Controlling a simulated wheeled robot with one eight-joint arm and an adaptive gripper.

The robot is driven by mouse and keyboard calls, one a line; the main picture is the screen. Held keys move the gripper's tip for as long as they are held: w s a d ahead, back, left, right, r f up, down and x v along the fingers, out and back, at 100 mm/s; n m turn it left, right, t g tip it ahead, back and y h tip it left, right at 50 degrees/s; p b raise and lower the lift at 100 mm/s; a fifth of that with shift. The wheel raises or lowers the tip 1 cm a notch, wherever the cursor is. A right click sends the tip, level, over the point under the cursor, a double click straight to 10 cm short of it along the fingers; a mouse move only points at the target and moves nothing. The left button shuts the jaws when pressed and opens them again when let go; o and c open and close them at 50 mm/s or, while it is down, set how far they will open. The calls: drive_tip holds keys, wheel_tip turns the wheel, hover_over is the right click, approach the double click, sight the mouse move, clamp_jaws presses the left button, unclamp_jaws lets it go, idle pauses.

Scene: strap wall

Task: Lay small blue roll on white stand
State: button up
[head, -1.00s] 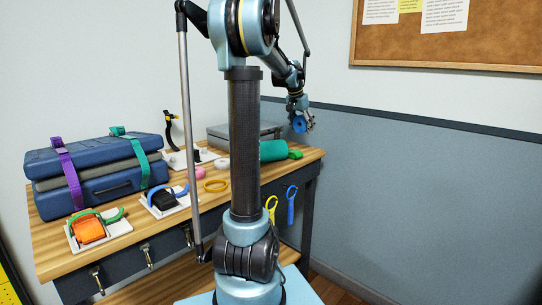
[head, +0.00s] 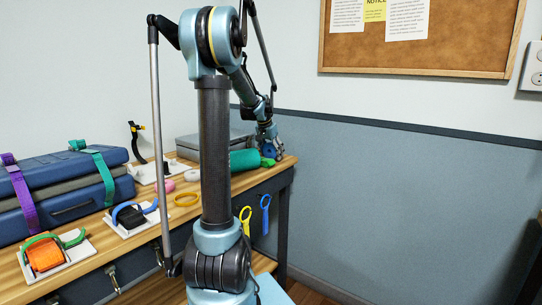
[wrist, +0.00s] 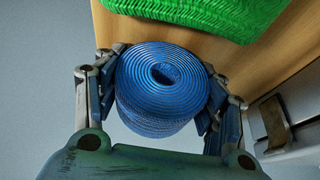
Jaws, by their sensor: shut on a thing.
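The small blue roll (wrist: 162,88) is a coiled strap with its spiral end facing the wrist camera. My gripper (wrist: 160,90) is shut on it, with a finger on each side. In the head view my gripper (head: 269,148) is by the bench's right end, and the blue roll (head: 268,151) shows only as a small patch in it. White stands are on the bench: one at the front left (head: 75,258) with an orange roll, one in the middle (head: 113,229) with a black piece and blue band, and a white base (head: 143,179) with a black upright at the back.
A green roll (head: 243,160) lies next to my gripper; green ribbed material (wrist: 205,14) shows at the wrist view's top. Strapped blue cases (head: 70,205) fill the bench's left. A grey case (head: 200,145), pink roll (head: 192,174) and yellow ring (head: 186,199) are nearby.

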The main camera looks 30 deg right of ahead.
drive_tip(key=shift+f, duration=0.3)
drive_tip(key=o, duration=1.2)
drive_tip(key=shift+f, duration=0.1)
drive_tip(key=shift+o, duration=0.2)
